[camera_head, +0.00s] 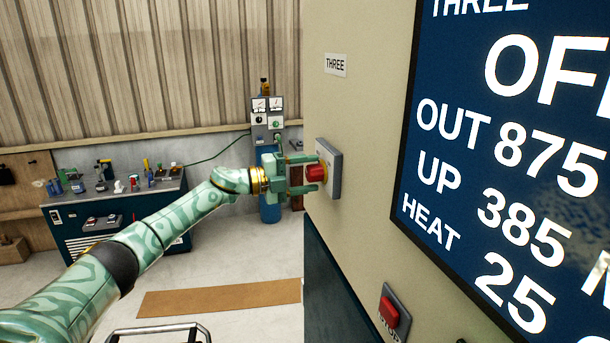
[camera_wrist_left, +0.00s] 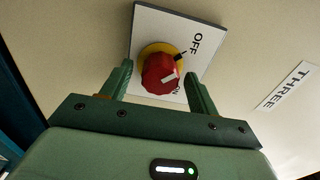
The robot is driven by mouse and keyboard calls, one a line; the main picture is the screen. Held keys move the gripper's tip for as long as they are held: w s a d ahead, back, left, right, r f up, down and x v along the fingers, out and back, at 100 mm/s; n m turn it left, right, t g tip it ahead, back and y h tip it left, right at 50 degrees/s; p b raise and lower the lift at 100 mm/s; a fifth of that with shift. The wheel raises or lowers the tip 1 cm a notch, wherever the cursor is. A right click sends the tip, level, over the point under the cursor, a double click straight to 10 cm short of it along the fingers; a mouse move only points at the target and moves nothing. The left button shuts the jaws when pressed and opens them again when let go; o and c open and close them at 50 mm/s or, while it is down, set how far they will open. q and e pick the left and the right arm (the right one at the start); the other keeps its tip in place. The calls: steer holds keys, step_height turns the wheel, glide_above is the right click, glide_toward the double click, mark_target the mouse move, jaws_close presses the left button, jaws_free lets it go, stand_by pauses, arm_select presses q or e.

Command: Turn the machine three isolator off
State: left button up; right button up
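The machine three isolator is a red knob (camera_head: 315,173) on a yellow collar, mounted on a pale square plate (camera_head: 335,163) on the beige panel. In the left wrist view the knob (camera_wrist_left: 158,70) carries a white mark on its face, and the plate (camera_wrist_left: 188,22) reads OFF at the upper right, with a partly hidden ON lower down. I cannot tell exactly which label the mark points to. My left gripper (camera_head: 310,174) is open, one finger on each side of the knob, with visible gaps. My right gripper is not in view.
A THREE label (camera_head: 335,65) sits above the isolator. A large blue display (camera_head: 480,60) on the right reads THREE and OFF, cut off at the edge. A red button (camera_head: 390,311) is mounted lower on the panel. A workbench (camera_head: 115,210) stands at the back left.

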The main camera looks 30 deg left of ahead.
arm_select(q)
steer(key=b+v, duration=0.7)
steer(key=v, duration=0.9)
steer(key=shift+a+b, duration=0.2)
steer(key=shift+b, duration=0.2)
steer(key=shift+s, duration=0.1)
